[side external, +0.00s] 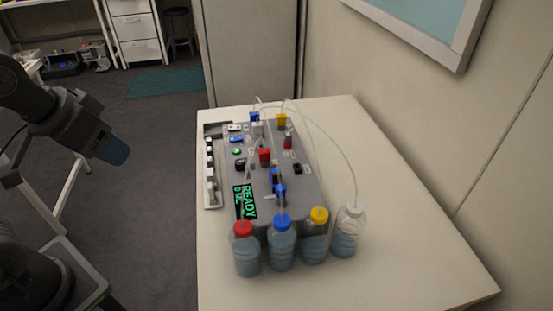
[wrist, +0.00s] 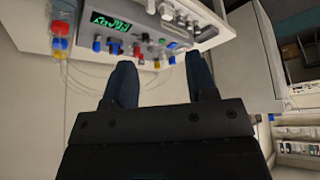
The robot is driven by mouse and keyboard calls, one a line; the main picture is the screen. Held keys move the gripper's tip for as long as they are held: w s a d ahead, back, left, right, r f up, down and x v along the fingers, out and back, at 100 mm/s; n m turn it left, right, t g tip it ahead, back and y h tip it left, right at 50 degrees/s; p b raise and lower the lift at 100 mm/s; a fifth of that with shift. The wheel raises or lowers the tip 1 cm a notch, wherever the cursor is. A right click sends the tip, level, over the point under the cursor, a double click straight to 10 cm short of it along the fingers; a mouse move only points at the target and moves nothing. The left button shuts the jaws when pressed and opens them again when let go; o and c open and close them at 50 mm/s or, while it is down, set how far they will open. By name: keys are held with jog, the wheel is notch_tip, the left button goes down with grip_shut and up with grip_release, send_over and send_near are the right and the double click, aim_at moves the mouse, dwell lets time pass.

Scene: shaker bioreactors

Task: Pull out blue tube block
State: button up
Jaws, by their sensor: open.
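A grey bioreactor console (side external: 250,170) with a green-lettered display stands on the white table. Blue pieces show on it: one at the far end (side external: 254,117), and one nearer the middle (side external: 280,192). In the wrist view, blue pieces also show near the console's edge, one by the display (wrist: 97,44) and one between my fingers (wrist: 172,60). I cannot tell which one is the tube block. My gripper (wrist: 161,76) is open and empty, its two dark fingers apart. In the side view my gripper (side external: 116,151) is left of the table, well clear of the console.
Capped bottles with red (side external: 246,250), blue (side external: 282,245), yellow (side external: 316,240) and white (side external: 346,235) caps stand at the console's near end. Thin clear tubes arch over the console. A white strip (side external: 211,165) lies along its left side. The table's right side is bare.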

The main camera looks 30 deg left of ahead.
jog(key=w+d, duration=0.1)
jog(key=w, duration=0.1)
jog(key=w+d+r+n+g, duration=0.1)
jog(key=w, duration=0.2)
jog(key=w+d+r+n, duration=0.1)
jog(key=w, duration=0.1)
jog(key=shift+w+d+r, duration=0.2)
jog(key=shift+w+d, duration=0.1)
jog(key=n+g+y, duration=0.2)
jog(key=n, duration=0.5)
send_near(276, 170)
jog(key=x, duration=1.2)
jog(key=shift+a, duration=0.1)
grip_shut()
jog(key=shift+r, duration=0.2)
